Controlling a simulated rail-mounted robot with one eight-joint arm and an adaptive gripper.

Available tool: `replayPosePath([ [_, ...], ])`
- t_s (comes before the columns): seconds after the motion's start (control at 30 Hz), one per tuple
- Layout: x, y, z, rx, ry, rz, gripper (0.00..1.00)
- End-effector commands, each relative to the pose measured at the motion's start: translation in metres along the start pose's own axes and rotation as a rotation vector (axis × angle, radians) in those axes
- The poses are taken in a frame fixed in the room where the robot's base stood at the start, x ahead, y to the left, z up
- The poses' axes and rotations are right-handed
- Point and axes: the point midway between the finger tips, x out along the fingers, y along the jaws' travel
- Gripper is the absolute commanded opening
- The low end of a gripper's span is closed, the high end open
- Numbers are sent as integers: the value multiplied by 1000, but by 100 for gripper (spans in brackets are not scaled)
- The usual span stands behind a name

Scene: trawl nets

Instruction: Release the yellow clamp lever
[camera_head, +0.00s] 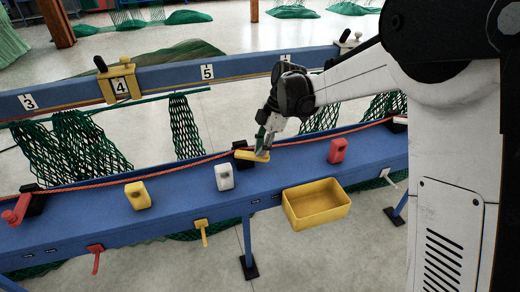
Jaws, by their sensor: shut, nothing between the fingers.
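The yellow clamp lever (248,155) lies over a black clamp block (239,147) on the blue beam, where the orange rope runs. The lever is turned roughly along the beam. My gripper (262,151) points down at the lever's right end, with its fingers shut and nothing held between them. The fingertips overlap the lever in the picture; I cannot tell whether they touch it. Part of the lever and clamp is hidden by the fingers.
A red clamp lever (17,213) is at the beam's left end. Yellow (138,196), white (224,177) and red (338,150) blocks stand on the beam. A yellow bin (318,216) hangs in front. Yellow (203,230) and red (96,256) handles hang below. A numbered rail (165,77) runs behind.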

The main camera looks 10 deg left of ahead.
Motion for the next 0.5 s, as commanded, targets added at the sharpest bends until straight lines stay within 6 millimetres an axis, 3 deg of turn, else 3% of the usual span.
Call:
replayPosePath([
  [0.17, -15, 3, 1, 3, -4, 3, 0],
  [0.5, -73, 12, -9, 2, -2, 1, 0],
])
